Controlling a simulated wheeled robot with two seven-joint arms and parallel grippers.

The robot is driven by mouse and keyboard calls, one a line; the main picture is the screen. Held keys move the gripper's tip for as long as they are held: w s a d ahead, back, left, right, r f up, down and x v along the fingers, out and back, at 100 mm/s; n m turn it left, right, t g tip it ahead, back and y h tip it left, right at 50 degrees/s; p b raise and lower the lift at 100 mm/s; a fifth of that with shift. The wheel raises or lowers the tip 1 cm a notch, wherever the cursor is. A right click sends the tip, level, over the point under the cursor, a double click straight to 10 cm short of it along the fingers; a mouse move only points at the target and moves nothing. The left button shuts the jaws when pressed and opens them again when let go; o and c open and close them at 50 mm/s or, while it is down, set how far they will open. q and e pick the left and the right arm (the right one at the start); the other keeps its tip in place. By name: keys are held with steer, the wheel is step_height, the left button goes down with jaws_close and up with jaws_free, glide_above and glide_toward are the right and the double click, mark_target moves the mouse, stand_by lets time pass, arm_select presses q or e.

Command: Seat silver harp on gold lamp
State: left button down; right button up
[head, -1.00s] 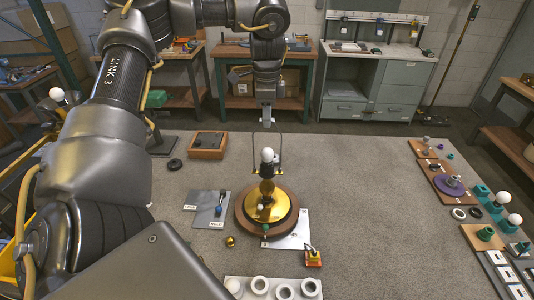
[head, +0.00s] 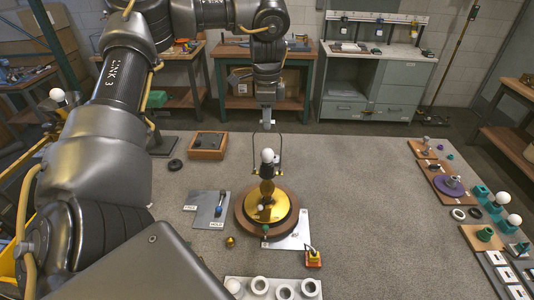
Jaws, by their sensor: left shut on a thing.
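The gold lamp (head: 263,204) stands upright on a round wooden turntable-like base (head: 245,230) in the middle of the table, with a white bulb (head: 267,156) at its top. The silver harp (head: 281,152) is a thin wire loop around the bulb, its lower ends beside the lamp's neck. My left gripper (head: 266,126) points down above the bulb and is shut on the top of the harp. Whether the harp's feet touch their saddle is too small to tell. My right gripper is not in view.
A grey board (head: 207,212) with tools lies left of the lamp, and a wooden tray (head: 208,144) behind it. A white rack of rings (head: 240,281) lies in front. Bulbs and parts line the right edge.

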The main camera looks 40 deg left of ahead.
arm_select(q)
steer(key=c, duration=1.2)
jaws_free()
steer(key=shift+c, duration=0.2)
steer(key=shift+r, duration=0.55)
step_height(320, 180, up, 9)
steer(key=shift+s+f, duration=0.1)
steer(key=shift+r, duration=0.45)
steer(key=shift+a, duration=0.1)
